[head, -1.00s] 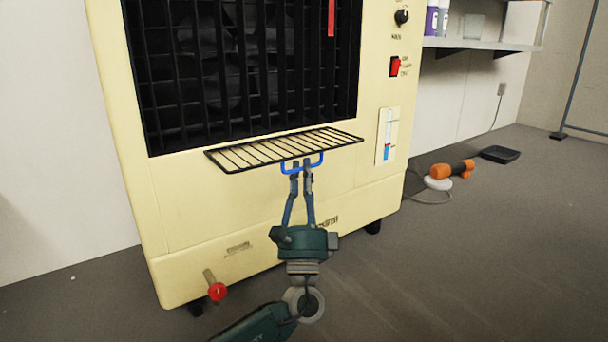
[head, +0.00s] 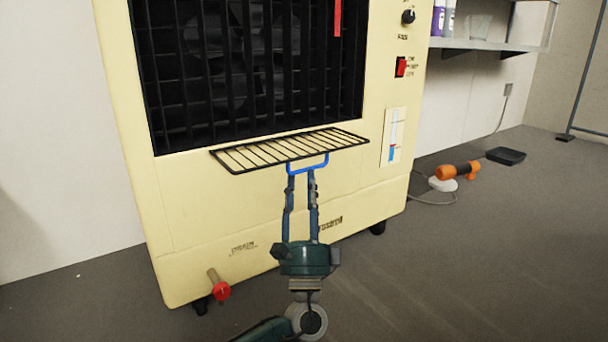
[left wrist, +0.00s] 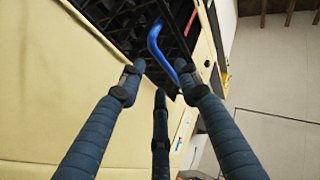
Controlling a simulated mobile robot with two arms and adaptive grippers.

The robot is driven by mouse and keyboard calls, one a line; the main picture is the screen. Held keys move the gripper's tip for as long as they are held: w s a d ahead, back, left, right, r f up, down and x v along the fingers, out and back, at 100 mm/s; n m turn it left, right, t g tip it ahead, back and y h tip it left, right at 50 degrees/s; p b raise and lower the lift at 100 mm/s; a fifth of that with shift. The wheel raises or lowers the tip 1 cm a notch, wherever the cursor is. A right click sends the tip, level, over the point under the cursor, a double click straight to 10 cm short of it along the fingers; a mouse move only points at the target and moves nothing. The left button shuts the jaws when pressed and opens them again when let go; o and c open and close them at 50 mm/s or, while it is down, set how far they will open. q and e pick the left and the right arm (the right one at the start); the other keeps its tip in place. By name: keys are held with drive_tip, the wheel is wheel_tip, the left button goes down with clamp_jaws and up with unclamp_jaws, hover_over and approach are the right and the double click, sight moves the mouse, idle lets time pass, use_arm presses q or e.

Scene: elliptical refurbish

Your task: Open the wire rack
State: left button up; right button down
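The black wire rack (head: 250,156) sticks out flat from the front of the cream cooler (head: 260,205), just below its dark grille. A blue U-shaped handle (head: 325,163) hangs at the rack's front edge; it also shows in the left wrist view (left wrist: 157,46). My left gripper (head: 302,176) is just below the handle with its fingers spread apart, holding nothing. In the left wrist view, my left gripper (left wrist: 162,82) has its fingers apart, with the handle beyond the tips. Whether a fingertip touches the handle cannot be told. My right gripper is not in view.
A red-tipped drain tap (head: 220,290) juts from the cooler's lower left. A shelf (head: 490,45) with bottles is on the wall at right. An orange tool (head: 458,171) and a black tray (head: 506,156) lie on the floor there. Floor in front is clear.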

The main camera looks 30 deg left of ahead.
use_arm(q)
drive_tip(key=v, duration=0.8)
drive_tip(key=shift+s+f, duration=0.2)
drive_tip(key=shift+f, duration=0.05)
